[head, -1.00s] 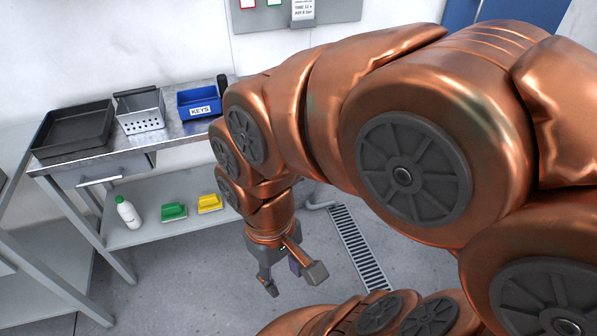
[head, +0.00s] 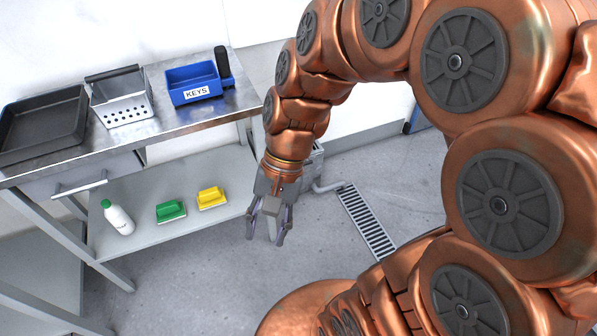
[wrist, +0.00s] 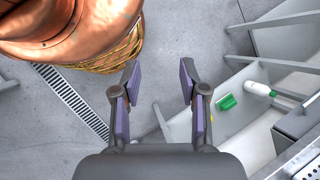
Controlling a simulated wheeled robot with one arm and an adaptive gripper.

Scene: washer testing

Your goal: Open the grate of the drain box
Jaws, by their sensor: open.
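A slotted drain grate (head: 365,222) lies in the floor to the right of my gripper in the head view. A grey pipe (head: 327,187) ends near its far end, beside a grey box (head: 314,160) that my arm partly hides. I cannot tell whether this box is the drain box. My gripper (head: 265,238) is open and empty, pointing down above the floor in front of the shelf table. In the wrist view my gripper (wrist: 160,95) has its fingers apart with nothing between them. The drain grate (wrist: 75,100) runs left of the fingers there, partly behind my copper arm.
A steel table (head: 150,128) at left holds a black tray (head: 42,125), a perforated basket (head: 122,97) and a blue KEYS bin (head: 195,84). Its lower shelf (head: 150,230) holds a bottle (head: 117,218), a green brush (head: 171,211) and a yellow brush (head: 211,198). Floor around the grate is clear.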

